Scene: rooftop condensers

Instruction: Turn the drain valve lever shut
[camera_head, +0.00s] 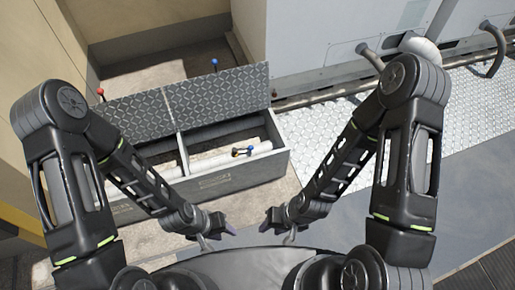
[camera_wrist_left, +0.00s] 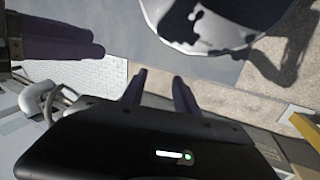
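An open box (camera_head: 215,182) of grey metal stands on the ground in the head view. White pipes (camera_head: 215,158) run inside it. A small valve lever with a blue end (camera_head: 242,151) sits on the pipe in the right compartment; its exact angle is too small to tell. My left gripper (camera_head: 218,234) is open and empty in front of the box, apart from the lever. Its spread purple fingers show in the left wrist view (camera_wrist_left: 159,78). My right gripper (camera_head: 277,230) looks open and empty, to the right of the left one. The lever is not seen in the wrist view.
The diamond-plate lid (camera_head: 215,92) stands raised behind the box. A red knob (camera_head: 100,92) and a blue knob (camera_head: 214,62) show beyond it. A grey cabinet with pipes (camera_head: 345,40) stands at the back right. Bright plate flooring (camera_head: 460,105) is clear at the right.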

